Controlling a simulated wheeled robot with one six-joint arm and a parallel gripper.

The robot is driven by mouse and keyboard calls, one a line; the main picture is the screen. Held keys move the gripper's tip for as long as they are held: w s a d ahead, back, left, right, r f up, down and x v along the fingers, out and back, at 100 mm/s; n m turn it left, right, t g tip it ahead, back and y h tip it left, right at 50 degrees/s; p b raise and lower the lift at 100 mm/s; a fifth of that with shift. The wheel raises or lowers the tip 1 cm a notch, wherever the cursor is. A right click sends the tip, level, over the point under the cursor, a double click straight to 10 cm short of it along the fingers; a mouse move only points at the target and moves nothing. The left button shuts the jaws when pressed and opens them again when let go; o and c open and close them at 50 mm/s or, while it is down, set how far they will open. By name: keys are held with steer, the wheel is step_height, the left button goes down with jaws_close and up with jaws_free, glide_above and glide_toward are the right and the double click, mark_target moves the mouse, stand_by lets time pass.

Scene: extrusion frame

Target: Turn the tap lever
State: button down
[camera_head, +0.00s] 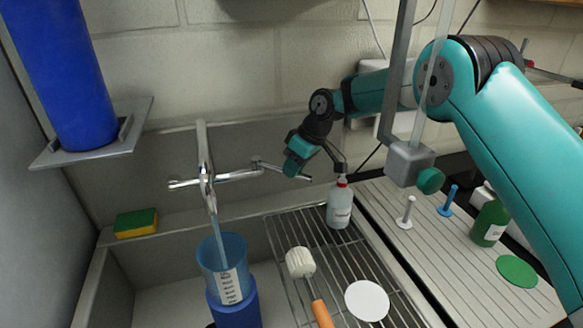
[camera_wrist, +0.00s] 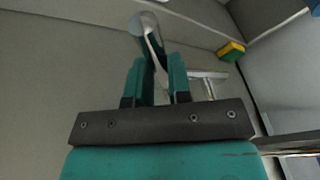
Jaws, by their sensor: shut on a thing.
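The chrome tap (camera_head: 206,160) is on the sink's back wall, and water runs from its spout into a blue translucent measuring cup (camera_head: 222,262). The tap lever (camera_head: 274,168) sticks out to the right of the tap. My gripper (camera_head: 297,170) is at the lever's outer end. In the wrist view, the lever (camera_wrist: 153,42) runs from a round base down between the two teal fingers, and my gripper (camera_wrist: 158,80) is shut on it. The fingers hide part of the lever.
A brush (camera_head: 301,264) and a white disc (camera_head: 367,300) lie on the rack. A sponge (camera_head: 136,223) sits on the ledge at left. A blue cylinder (camera_head: 62,75) stands on a wall shelf.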

steer(key=shift+w, duration=0.1)
stand_by(0.3)
steer(key=c, duration=1.1)
jaws_free()
steer(key=shift+o, duration=0.2)
steer(key=shift+r, duration=0.1)
steer(key=v, duration=1.7)
steer(key=shift+r, duration=0.15)
steer(key=shift+d, duration=0.1)
